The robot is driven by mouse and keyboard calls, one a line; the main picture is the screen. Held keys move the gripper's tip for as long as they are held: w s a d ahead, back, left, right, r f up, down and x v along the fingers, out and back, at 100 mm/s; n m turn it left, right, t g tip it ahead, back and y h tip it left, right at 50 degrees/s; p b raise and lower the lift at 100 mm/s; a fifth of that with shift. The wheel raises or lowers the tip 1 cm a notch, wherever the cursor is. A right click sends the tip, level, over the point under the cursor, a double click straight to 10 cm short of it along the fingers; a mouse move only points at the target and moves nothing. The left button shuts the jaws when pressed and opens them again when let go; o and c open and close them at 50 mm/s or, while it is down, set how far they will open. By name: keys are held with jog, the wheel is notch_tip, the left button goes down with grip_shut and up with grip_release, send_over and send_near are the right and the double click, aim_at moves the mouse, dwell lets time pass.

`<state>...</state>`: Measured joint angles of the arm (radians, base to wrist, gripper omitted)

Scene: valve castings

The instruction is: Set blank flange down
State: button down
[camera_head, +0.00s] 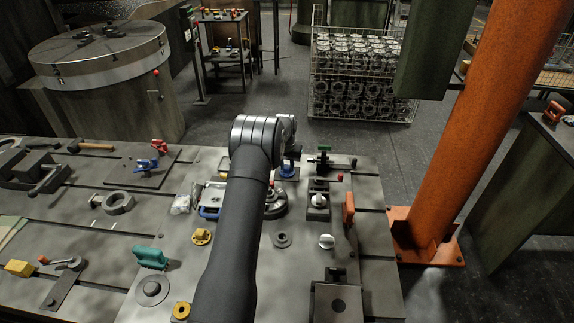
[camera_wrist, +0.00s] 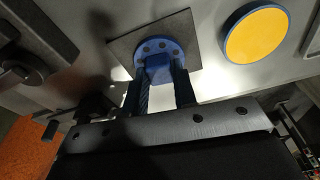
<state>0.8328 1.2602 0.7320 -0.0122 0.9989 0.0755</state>
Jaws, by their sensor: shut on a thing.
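The blank flange is a blue disc with bolt holes and a raised block on top (camera_wrist: 160,56), seen in the wrist view. My gripper (camera_wrist: 163,82) is shut on its raised block. The flange is over a dark square plate (camera_wrist: 122,45); I cannot tell whether it touches the plate. In the head view the blue flange (camera_head: 287,172) shows low beside my wrist, at the back of the table. My gripper (camera_head: 291,157) is just above it, partly hidden by my arm.
A yellow disc with a blue rim (camera_wrist: 256,34) is close to the right of the plate. A red-orange handle (camera_head: 348,208) stands to the right.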

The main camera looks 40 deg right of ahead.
jog(key=c, duration=1.1)
grip_release()
jog(key=r, duration=0.5)
jog(key=s+a+r, duration=0.1)
jog(key=r, duration=0.5)
jog(key=a+r, duration=0.1)
jog(key=r, duration=0.5)
jog(key=shift+s+r, duration=0.15)
jog(key=shift+s, duration=0.15)
jog(key=f, duration=0.5)
jog(key=w+d+f, duration=0.1)
jog(key=f, duration=0.5)
jog(key=d+f, duration=0.1)
jog(key=f, duration=0.5)
jog(key=shift+w+f, duration=0.2)
jog(key=shift+w, duration=0.1)
jog(key=shift+r, duration=0.15)
jog(key=shift+r, duration=0.1)
